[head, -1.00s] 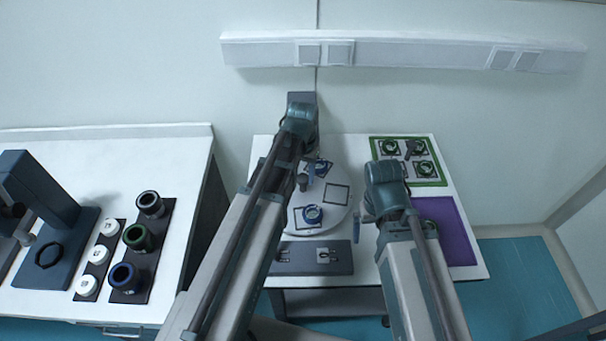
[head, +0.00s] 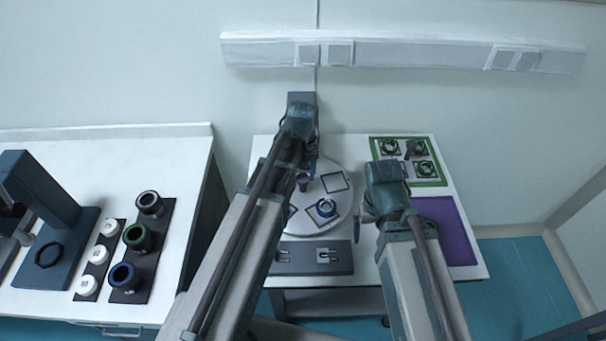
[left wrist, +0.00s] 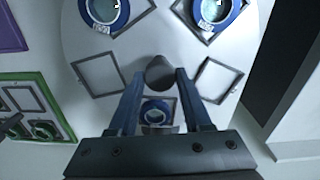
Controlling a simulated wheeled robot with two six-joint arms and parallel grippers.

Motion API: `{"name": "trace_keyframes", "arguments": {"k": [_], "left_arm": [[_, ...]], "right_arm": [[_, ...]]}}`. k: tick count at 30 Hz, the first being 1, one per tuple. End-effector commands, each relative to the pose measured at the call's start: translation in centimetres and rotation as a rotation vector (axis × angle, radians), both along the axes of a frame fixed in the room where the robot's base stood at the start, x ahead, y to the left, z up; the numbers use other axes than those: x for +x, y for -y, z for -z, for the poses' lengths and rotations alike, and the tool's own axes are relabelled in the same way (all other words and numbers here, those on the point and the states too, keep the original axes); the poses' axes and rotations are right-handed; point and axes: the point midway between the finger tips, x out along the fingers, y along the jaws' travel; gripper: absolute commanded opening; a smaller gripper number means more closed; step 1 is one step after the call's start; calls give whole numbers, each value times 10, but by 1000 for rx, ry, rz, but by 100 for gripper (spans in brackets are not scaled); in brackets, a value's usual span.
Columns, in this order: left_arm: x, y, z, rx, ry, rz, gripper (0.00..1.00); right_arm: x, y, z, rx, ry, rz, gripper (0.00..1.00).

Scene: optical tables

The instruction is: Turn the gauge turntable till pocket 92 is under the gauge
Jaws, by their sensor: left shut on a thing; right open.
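The white gauge turntable (head: 337,222) stands on the right-hand table, partly hidden by my left arm. It carries square-framed pockets, some empty and some with blue-ringed parts (head: 326,208); the left wrist view shows blue-ringed parts (left wrist: 214,12) and empty frames (left wrist: 217,80). Pocket numbers are too small to read. My left gripper (left wrist: 160,76) is shut on a dark round knob (left wrist: 160,72) over the turntable. A grey block (head: 301,97), perhaps the gauge's top, shows behind the left wrist; the gauge tip is hidden. My right gripper (head: 358,228) is open and empty right of the turntable.
A dark plate (head: 340,262) lies in front of the turntable. A green-framed tray (head: 440,181) and a purple mat (head: 450,228) lie to the right. Another table at left holds a dark stand (head: 50,195) and several coloured rings (head: 138,237).

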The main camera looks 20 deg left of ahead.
Motion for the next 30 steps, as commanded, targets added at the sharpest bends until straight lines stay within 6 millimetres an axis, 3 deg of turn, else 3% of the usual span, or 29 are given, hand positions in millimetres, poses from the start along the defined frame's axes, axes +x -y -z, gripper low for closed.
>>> {"name": "trace_keyframes", "arguments": {"k": [26, 27, 30], "left_arm": [[0, 0, 0, 0, 0, -72, 0], [0, 0, 0, 0, 0, -72, 54], [0, 0, 0, 0, 0, -72, 72]], "right_arm": [[0, 0, 0, 0, 0, 0, 100], [0, 0, 0, 0, 0, 0, 100], [0, 0, 0, 0, 0, 0, 100]]}}
